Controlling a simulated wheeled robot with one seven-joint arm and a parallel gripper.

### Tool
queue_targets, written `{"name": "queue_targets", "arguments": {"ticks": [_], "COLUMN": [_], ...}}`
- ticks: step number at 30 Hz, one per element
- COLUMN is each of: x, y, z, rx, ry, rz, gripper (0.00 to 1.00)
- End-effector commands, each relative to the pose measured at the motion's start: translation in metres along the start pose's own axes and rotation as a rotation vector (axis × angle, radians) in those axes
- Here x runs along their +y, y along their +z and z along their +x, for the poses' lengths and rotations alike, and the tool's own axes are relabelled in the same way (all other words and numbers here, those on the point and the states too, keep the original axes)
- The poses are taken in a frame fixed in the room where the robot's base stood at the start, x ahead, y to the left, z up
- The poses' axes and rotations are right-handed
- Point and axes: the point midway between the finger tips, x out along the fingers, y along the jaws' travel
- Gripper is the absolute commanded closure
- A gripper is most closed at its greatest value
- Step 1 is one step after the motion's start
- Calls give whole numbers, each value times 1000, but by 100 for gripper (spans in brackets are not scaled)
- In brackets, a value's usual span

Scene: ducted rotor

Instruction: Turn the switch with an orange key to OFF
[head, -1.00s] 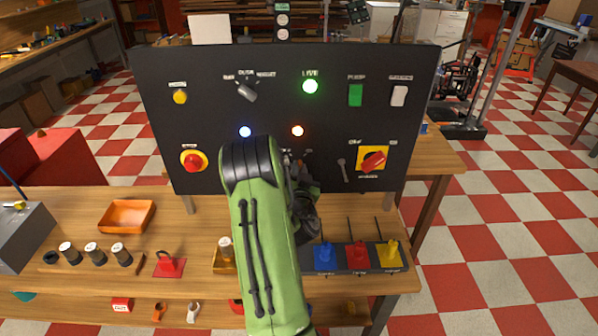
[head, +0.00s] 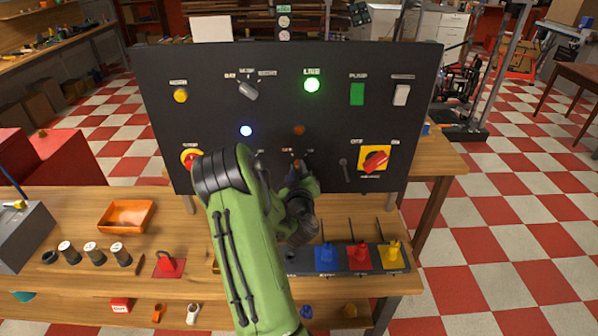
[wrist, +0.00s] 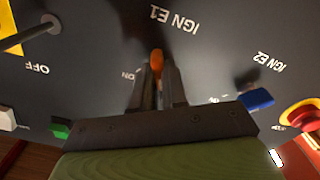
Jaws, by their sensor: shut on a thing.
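The orange key (wrist: 156,62) stands in the switch marked IGN E1, in the middle of the wrist view. My gripper (wrist: 158,75) is shut on the key, one finger on each side. In the head view my gripper (head: 297,170) is at the lower middle of the black panel (head: 210,115), partly hidden by my arm. A small label that looks like ON is left of the key in the wrist view; another, too blurred to read surely, is right of it. The lamp (head: 299,130) above this switch looks unlit, dull orange.
A blue key (wrist: 255,99) sits beside my gripper at the switch marked IGN E2. A blue-white lamp (head: 246,131) is lit. A red knob on yellow (head: 374,160) and a grey lever (head: 344,166) are to the right. Coloured handles (head: 360,256) stand on the bench below.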

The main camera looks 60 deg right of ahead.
Motion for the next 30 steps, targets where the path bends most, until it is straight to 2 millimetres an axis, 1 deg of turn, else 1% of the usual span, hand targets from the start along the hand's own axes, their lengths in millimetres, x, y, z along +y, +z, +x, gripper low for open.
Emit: {"name": "queue_targets", "arguments": {"ticks": [3, 10, 27, 28, 30], "x": [-1, 0, 0, 0, 0], "y": [-1, -1, -1, -1, -1], "z": [0, 0, 0, 0, 0], "rx": [4, 3, 3, 3, 3], "ry": [0, 0, 1, 1, 1], "rz": [-70, -156, -191, -191, -190], "gripper": [100, 100, 100, 86, 75]}}
